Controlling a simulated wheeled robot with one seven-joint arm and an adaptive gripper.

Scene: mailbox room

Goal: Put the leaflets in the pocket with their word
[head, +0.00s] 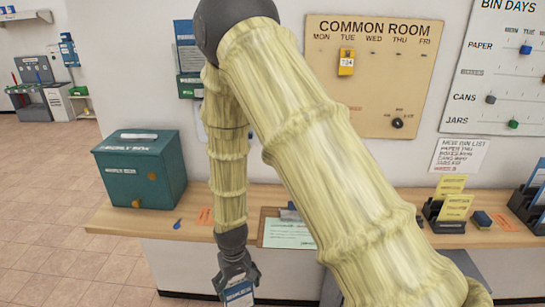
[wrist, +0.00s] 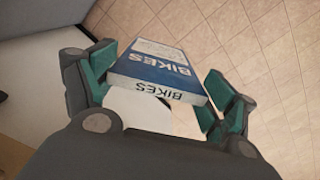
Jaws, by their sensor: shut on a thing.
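My gripper (head: 236,275) hangs low in front of the counter's front edge in the head view. In the wrist view my gripper (wrist: 160,80) is shut on a blue and white leaflet pack (wrist: 165,65) with the word BIKES on its face and edge. The pack also shows in the head view (head: 239,294), near the bottom edge. Yellow leaflets (head: 456,207) stand in a dark holder (head: 450,227) on the counter at right. Another dark holder (head: 524,207) is cut off by the right edge. Blue and green wall pieces (head: 187,58) are partly hidden by my arm; their words are unclear.
A teal box (head: 140,170) stands on the counter's (head: 120,222) left end. A clipboard (head: 287,232), an orange slip (head: 205,217) and a small dark block (head: 482,219) lie on it. A Common Room board (head: 385,75) hangs above. The floor (head: 50,200) at left is clear.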

